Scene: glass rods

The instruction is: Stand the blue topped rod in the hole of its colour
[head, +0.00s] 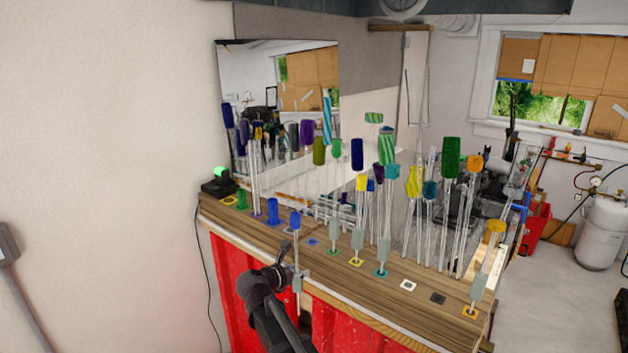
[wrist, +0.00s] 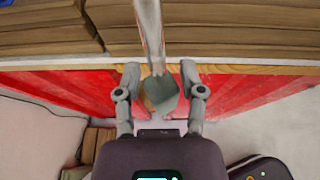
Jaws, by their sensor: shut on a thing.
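The blue topped rod (head: 295,221) is upright in my gripper (head: 291,272), in front of the bench's front edge in the head view. Its clear shaft runs down through a grey block (head: 303,273), and its lower end hangs below the bench top. In the wrist view the grey block (wrist: 166,93) is between the two fingers of my gripper (wrist: 163,88); the contact is hard to make out. A small blue square (head: 313,242) on the bench top, behind and right of the rod, looks bare. The rod is apart from it.
The wooden bench top (head: 425,318) holds a row of coloured squares. Several rods with grey blocks stand close on the right, including a green one (head: 334,234) and a yellow one (head: 357,240). A short blue piece (head: 273,209) stands left. Tall glass rods crowd the back.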

